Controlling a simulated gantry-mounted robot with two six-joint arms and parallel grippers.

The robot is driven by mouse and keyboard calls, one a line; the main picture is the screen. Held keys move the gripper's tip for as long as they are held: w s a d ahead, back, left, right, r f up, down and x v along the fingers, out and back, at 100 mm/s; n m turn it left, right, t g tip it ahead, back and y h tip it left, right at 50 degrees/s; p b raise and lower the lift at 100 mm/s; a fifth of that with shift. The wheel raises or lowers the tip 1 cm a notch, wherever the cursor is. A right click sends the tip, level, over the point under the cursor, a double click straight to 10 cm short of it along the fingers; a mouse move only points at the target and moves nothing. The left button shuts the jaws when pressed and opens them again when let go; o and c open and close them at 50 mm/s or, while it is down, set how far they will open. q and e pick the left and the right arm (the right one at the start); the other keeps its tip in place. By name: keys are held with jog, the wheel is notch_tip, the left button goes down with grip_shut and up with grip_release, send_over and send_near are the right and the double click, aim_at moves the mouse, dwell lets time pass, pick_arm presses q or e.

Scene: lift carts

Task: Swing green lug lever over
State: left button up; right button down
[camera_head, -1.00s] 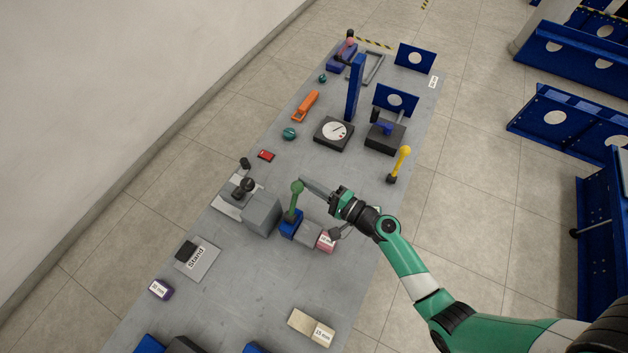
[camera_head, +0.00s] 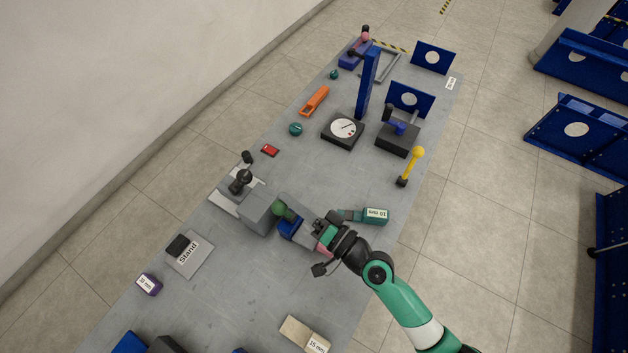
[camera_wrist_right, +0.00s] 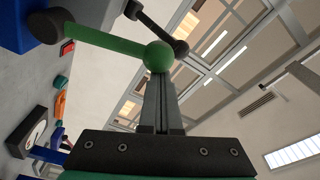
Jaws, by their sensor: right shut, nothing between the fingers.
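The green lug lever, with its ball end (camera_head: 278,208), leans over to the left from its blue base (camera_head: 290,229), the ball beside the grey block (camera_head: 259,214). In the right wrist view the green lever (camera_wrist_right: 105,40) runs from a dark pivot at the left to its ball. My right gripper (camera_head: 297,214) is shut and empty, its fingers pointing left toward the ball. In the right wrist view the shut fingertips (camera_wrist_right: 158,80) are at the ball, seemingly touching it; I cannot be sure. My left gripper is out of view.
A pink block (camera_head: 324,250) lies partly hidden under my right wrist. A yellow-knobbed lever (camera_head: 416,155) stands further back. A black-knobbed fixture (camera_head: 241,182) stands left of the grey block.

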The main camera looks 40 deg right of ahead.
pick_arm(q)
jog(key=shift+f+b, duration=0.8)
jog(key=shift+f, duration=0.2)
pick_arm(e)
jog(key=shift+s+a+f+n, duration=0.2)
jog(key=shift+s+a+n, duration=0.15)
jog(key=shift+a+n, duration=0.45)
jog(key=shift+s+a+f+n, duration=0.2)
jog(key=shift+s+a+n, duration=0.1)
jog(key=shift+a+n, duration=0.5)
jog(key=shift+d, duration=0.1)
jog(key=shift+w+d+r+p, duration=0.25)
jog(key=shift+w+d+r, duration=0.2)
jog(key=shift+r, duration=0.2)
jog(key=shift+w+d+r+p, duration=0.2)
jog(key=shift+w+d+r, duration=0.1)
jog(key=shift+d+r, duration=0.25)
jog(key=d, duration=0.1)
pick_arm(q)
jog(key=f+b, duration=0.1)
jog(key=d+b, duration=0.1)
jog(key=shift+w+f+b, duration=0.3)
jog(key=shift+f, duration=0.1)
pick_arm(e)
send_near(280, 213)
jog(key=d+r, duration=0.1)
jog(key=w+d+r, duration=0.1)
jog(key=shift+d+r, duration=0.15)
jog(key=shift+d, duration=0.2)
jog(key=shift+w, duration=0.1)
